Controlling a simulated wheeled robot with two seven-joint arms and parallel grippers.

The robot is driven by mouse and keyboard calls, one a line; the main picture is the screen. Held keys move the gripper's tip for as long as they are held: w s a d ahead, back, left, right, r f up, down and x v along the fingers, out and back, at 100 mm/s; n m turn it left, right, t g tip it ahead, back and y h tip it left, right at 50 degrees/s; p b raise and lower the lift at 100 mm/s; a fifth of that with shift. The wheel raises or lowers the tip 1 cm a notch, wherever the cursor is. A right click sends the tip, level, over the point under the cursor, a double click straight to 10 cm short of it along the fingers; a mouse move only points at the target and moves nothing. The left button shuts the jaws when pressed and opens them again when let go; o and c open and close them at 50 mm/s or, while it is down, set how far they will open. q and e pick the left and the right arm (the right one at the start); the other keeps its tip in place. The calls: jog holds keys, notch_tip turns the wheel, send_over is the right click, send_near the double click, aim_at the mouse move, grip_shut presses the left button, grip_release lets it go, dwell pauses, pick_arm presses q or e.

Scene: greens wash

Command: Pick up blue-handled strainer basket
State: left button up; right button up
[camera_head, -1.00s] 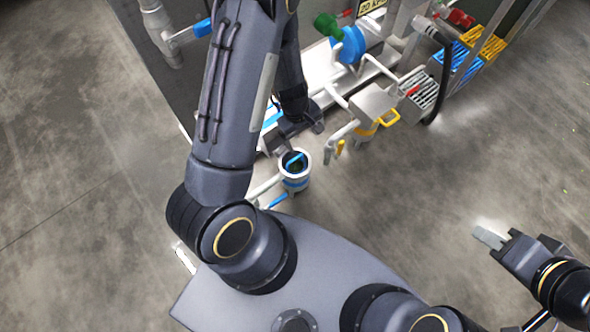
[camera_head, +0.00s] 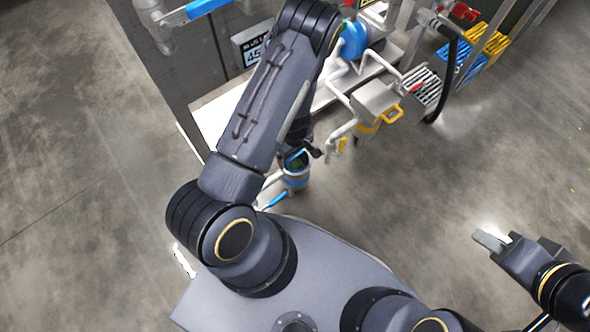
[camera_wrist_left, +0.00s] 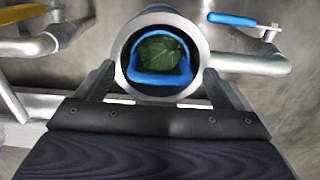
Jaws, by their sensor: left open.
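The blue-handled strainer basket (camera_wrist_left: 158,82) sits inside a round metal housing (camera_wrist_left: 118,68) in the left wrist view, with dark green leaves in it and its blue handle band across the opening. In the head view the housing (camera_head: 295,183) is partly hidden behind my left arm, with a little blue and green showing at its mouth. My left gripper (camera_wrist_left: 160,78) is open, with one finger on each side of the housing; whether they touch it cannot be told. My right gripper (camera_head: 489,240) is at the lower right, away from the basket; its jaw gap is unclear.
A blue valve lever (camera_wrist_left: 238,19) sits on the pipe right of the housing. Other pipes (camera_wrist_left: 27,47) run to the left. A grey box with a yellow handle (camera_head: 388,112) and blue and yellow crates (camera_head: 488,42) stand further right. The floor on the right is clear.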

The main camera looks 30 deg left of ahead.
pick_arm(q)
jog(key=c, duration=1.5)
jog(key=shift+o, duration=0.2)
jog(key=shift+r, duration=0.15)
